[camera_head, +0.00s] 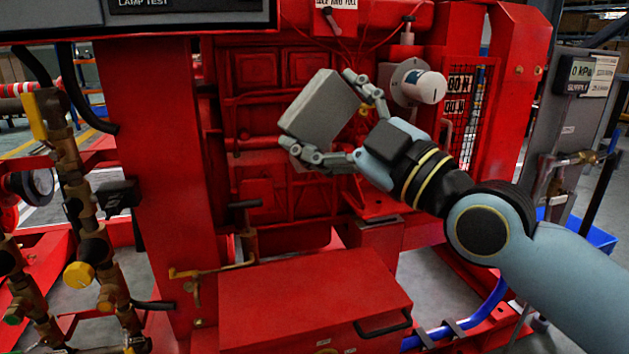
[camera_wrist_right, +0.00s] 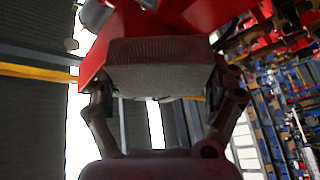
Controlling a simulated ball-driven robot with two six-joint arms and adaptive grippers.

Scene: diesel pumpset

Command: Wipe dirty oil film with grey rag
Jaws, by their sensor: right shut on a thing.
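The grey rag (camera_head: 320,104) looks like a thick, box-shaped grey block. My right gripper (camera_head: 326,116) is shut on it, one finger on each side, and holds it tilted in front of the red engine block (camera_head: 265,70). In the right wrist view the rag (camera_wrist_right: 162,66) spans between the two fingers, its woven face toward the camera. Red metal shows just behind it, and I cannot tell whether they touch. I cannot make out an oil film in either view. My left gripper is not in view.
A red box with a black handle (camera_head: 310,300) stands below the gripper. A white-capped cylinder (camera_head: 425,86) sits close right of the gripper. Brass valves and pipes (camera_head: 93,245) stand at left, beside a red upright (camera_head: 150,150). A dark panel (camera_head: 140,20) overhangs the top left.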

